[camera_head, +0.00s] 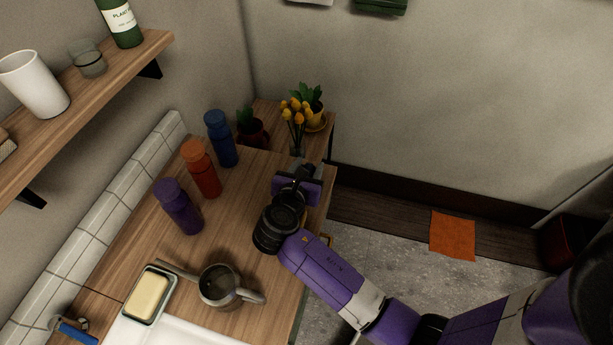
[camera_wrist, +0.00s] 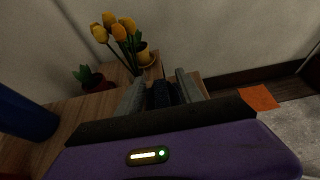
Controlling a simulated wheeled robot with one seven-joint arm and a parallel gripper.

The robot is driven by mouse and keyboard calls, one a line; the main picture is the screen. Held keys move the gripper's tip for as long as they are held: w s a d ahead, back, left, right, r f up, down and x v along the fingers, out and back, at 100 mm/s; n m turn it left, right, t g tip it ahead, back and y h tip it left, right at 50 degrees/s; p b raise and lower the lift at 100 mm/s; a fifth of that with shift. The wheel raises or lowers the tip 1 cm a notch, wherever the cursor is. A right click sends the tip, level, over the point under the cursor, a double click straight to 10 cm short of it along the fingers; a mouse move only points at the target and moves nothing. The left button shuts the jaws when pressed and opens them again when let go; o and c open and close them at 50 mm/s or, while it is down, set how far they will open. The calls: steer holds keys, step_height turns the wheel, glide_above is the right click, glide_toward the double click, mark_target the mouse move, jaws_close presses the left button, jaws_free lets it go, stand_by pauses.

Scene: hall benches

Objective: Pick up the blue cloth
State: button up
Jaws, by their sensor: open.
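My gripper (camera_head: 303,174) reaches over the far right end of the wooden counter, just in front of the yellow flowers. In the wrist view my gripper (camera_wrist: 161,88) is open, with its two grey fingers apart. A dark blue, folded-looking piece, which looks like the blue cloth (camera_wrist: 165,94), shows between the fingers. Its lower part is hidden by my gripper body, and I cannot tell whether the fingers touch it. In the head view my gripper and wrist hide most of that spot.
Yellow flowers (camera_head: 296,112) stand close beyond my gripper. Purple (camera_head: 178,207), red (camera_head: 201,170) and blue (camera_head: 221,139) bottles stand to its left. A metal jug (camera_head: 218,287) and a soap dish (camera_head: 133,305) are nearer. An orange cloth (camera_head: 453,235) lies on the floor.

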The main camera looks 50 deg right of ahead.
steer(key=shift+x, duration=0.95)
jaws_close()
